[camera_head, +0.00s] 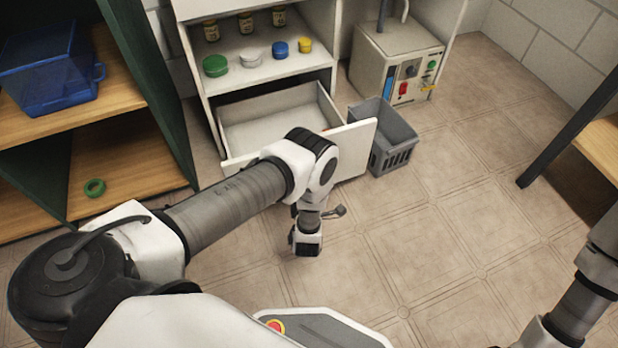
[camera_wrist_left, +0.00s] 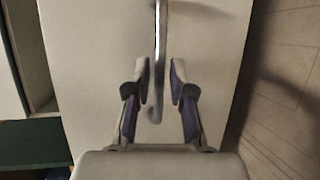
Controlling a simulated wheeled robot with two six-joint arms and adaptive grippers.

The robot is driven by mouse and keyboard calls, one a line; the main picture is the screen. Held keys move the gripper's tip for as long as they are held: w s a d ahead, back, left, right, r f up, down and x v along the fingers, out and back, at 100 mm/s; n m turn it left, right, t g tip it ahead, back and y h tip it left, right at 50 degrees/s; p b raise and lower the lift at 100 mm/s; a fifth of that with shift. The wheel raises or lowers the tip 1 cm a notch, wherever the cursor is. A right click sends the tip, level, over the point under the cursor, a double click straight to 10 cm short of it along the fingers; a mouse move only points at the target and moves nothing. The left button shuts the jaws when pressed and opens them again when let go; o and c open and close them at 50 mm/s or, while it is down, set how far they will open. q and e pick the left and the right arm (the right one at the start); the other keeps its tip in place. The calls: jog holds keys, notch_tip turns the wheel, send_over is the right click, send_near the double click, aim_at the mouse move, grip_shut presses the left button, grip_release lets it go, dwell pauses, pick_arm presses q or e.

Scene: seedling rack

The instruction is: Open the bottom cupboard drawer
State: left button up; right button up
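The bottom cupboard drawer (camera_head: 350,150) stands pulled out of the white cupboard (camera_head: 188,50). Its visible inside looks empty, and my left arm covers part of its front. In the left wrist view, the pale drawer front (camera_wrist_left: 95,70) carries a metal bar handle (camera_wrist_left: 160,35). My left gripper (camera_wrist_left: 160,82) is open, its two fingers on either side of the handle's end, with a gap visible on both sides. In the head view my left wrist hangs before the drawer front and the fingers cannot be made out. My right gripper is out of view.
A grey basket (camera_head: 392,140) stands on the floor close to the drawer's right end. A machine (camera_head: 395,60) is behind it. A shelf with a blue bin (camera_head: 50,75) and a green ring (camera_head: 95,188) is at left. Floor in front is clear.

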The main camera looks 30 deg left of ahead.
pick_arm(q)
jog(key=v, duration=0.9)
jog(key=shift+s, duration=0.2)
